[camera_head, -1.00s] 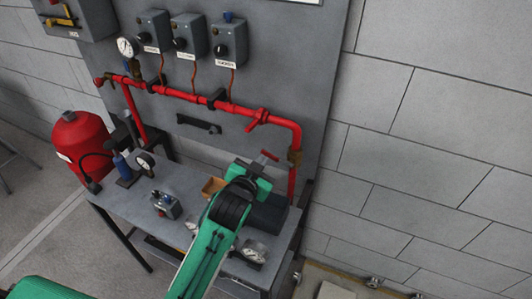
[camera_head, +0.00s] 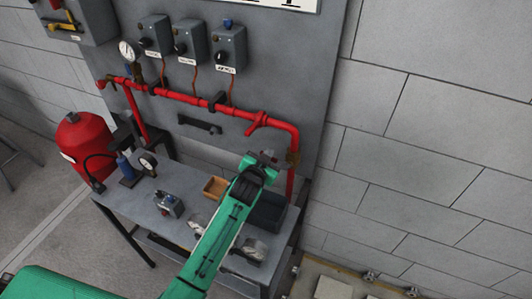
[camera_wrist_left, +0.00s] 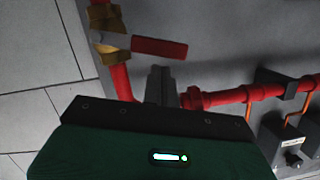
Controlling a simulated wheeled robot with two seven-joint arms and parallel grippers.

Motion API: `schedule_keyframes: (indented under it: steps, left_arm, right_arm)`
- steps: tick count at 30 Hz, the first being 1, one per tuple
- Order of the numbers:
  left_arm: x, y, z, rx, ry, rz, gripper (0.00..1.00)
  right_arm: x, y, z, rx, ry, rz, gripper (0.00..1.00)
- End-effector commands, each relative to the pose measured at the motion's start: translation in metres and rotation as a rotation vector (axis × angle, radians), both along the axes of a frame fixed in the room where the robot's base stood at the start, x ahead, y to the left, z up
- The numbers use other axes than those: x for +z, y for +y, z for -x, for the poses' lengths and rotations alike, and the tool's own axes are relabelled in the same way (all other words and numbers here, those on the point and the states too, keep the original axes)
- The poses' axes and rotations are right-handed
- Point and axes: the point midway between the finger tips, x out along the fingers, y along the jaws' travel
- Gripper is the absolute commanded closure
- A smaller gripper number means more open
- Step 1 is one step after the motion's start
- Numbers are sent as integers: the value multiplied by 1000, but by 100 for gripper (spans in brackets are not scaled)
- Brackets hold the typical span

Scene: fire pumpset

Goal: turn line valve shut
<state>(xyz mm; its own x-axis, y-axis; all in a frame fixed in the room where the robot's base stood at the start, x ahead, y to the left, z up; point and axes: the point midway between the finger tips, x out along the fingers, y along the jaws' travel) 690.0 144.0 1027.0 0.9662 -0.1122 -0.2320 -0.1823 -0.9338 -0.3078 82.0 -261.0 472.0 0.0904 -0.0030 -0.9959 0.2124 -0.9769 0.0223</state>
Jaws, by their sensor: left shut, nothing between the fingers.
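The line valve has a brass body (camera_head: 293,157) on the red vertical pipe at the right of the panel. In the left wrist view its brass body (camera_wrist_left: 108,42) is at upper left, and its red lever (camera_wrist_left: 160,48) sticks out to the right, across the pipe. My left gripper (camera_head: 266,158) is at the lever and partly hides it in the head view. In the left wrist view its grey fingertips (camera_wrist_left: 160,72) are shut and empty, just below the lever in the picture. I cannot tell whether they touch it. My right gripper is not in view.
A red horizontal pipe (camera_head: 190,98) with a red handle (camera_head: 256,122) runs along the panel. The bench (camera_head: 140,193) below holds a gauge (camera_head: 148,162), an orange-brown box (camera_head: 214,187) and a dark bin (camera_head: 268,212). A red tank (camera_head: 82,145) stands at left.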

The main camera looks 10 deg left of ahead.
Motion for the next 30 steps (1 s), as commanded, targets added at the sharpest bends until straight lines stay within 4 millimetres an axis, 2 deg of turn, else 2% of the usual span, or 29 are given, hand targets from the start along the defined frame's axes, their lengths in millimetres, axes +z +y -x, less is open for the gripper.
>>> schedule_keyframes:
  steps: [14,24,30]
  left_arm:
    - [-5,2,0,-1,1,11,100]
    - [-23,13,-2,1,44,221,100]
    - [-29,16,-3,0,43,228,100]
  right_arm:
    - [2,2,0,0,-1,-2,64]
    - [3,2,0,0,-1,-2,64]
    - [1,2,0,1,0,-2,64]
